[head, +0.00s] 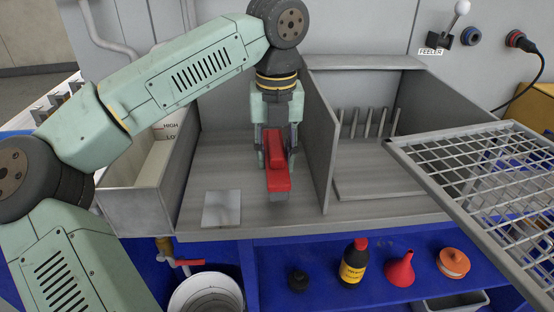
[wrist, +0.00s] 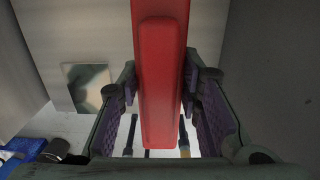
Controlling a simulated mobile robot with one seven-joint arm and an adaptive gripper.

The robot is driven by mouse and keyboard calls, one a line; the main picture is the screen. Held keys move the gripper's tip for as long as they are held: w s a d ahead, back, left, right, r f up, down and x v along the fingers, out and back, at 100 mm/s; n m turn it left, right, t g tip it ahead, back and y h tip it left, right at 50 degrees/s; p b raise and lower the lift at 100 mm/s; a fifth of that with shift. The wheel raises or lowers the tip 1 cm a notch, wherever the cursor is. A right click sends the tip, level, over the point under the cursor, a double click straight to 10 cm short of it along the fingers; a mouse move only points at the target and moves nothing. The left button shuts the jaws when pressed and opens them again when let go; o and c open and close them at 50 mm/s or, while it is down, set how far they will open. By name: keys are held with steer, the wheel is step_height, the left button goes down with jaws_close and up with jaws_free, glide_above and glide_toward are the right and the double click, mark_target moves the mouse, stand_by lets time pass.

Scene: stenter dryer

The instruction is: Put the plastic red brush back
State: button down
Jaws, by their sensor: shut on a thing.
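The red plastic brush (head: 278,180) is in my gripper (head: 277,150), which points down in the left bay of the grey shelf unit (head: 225,165). The brush is over the bay's floor, left of the upright divider (head: 320,140). I cannot tell whether it touches the floor. In the wrist view the red brush (wrist: 160,85) runs lengthwise between the two fingers of my gripper (wrist: 158,95). Its bristles do not show clearly.
A pale square plate (head: 222,208) lies left of the brush. Right of the divider is a bay with several upright slats (head: 368,123). A wire mesh rack (head: 490,175) juts out at right. A bottle (head: 353,262) and red funnel (head: 400,269) stand on the blue shelf below.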

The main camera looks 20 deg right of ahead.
mark_target(277, 140)
steer(key=f, duration=0.2)
steer(key=w+f+p, duration=0.1)
steer(key=shift+w+d+f, duration=0.1)
steer(key=shift+d+f, duration=0.05)
steer(key=shift+d, duration=0.2)
steer(key=shift+f, duration=0.2)
steer(key=shift+f, duration=0.2)
steer(key=c, duration=1.2)
jaws_free()
steer(key=shift+o, duration=0.2)
steer(key=shift+r, duration=0.1)
steer(key=shift+r, duration=0.3)
steer(key=r, duration=1.1)
steer(key=shift+s+r+b, duration=0.25)
steer(key=shift+r+b, duration=0.05)
steer(key=shift+r, duration=0.05)
